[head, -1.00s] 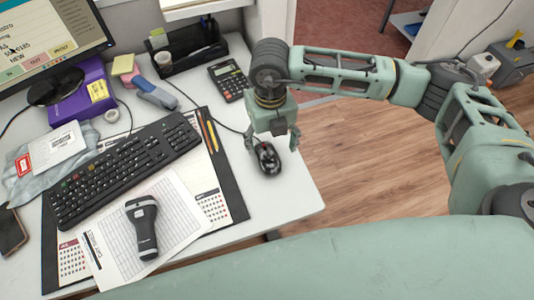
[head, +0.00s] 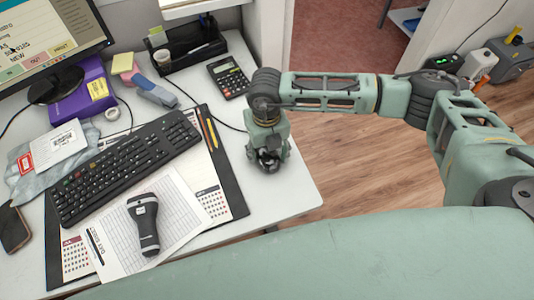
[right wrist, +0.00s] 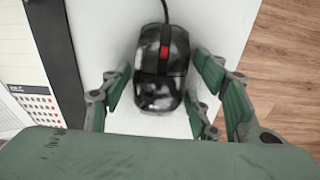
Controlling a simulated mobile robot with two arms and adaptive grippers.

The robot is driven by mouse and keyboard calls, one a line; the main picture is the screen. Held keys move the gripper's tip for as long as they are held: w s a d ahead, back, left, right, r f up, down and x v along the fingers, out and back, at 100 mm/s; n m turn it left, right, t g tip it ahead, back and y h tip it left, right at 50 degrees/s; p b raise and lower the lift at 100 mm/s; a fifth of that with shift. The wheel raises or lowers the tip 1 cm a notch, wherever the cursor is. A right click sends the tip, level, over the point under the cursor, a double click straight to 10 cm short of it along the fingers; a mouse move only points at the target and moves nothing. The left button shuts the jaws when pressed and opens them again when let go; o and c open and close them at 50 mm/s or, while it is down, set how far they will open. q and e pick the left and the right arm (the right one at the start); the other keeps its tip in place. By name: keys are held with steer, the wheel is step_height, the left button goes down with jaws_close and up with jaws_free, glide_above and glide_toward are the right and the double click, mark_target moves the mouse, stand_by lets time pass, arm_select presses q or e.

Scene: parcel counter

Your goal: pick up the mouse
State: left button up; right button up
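The black computer mouse (right wrist: 161,72) has a grey worn sheen, a red scroll wheel and a cable running from its front. It lies on the white counter (right wrist: 211,22). My right gripper (head: 268,158) is over the mouse at the counter's right end and hides most of it in the head view. In the right wrist view my right gripper (right wrist: 166,92) is open, with its green fingers on either side of the mouse. A gap shows between the mouse and the fingers. My left gripper is not in view.
A black keyboard (head: 125,168), a barcode scanner (head: 144,224) on paper sheets and a dark desk mat (head: 237,203) lie left of the mouse. A calculator (head: 229,77) is behind it. The counter's right edge is close, with wooden floor beyond.

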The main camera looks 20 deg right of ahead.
mark_target(267, 151)
steer(key=c, duration=0.8)
steer(key=shift+r, duration=0.1)
steer(key=shift+r, duration=0.25)
steer(key=r, duration=0.2)
steer(key=r+b, duration=0.1)
steer(key=shift+s+d+r, duration=0.2)
steer(key=shift+d+r, duration=0.1)
steer(key=shift+r, duration=0.05)
steer(key=s+d+r+b, duration=0.1)
steer(key=s+d+r, duration=0.5)
steer(key=s+d, duration=0.1)
steer(key=w+a+f+p, duration=0.6)
steer(key=w+a, duration=0.1)
steer(key=shift+w+a+f, duration=0.15)
steer(key=shift+a+f, duration=0.05)
steer(key=shift+f, duration=0.2)
steer(key=shift+a+f, duration=0.1)
steer(key=shift+f, duration=0.35)
steer(key=shift+w+f+b, duration=0.1)
steer(key=shift+f+b, duration=0.85)
steer(key=shift+f, duration=0.25)
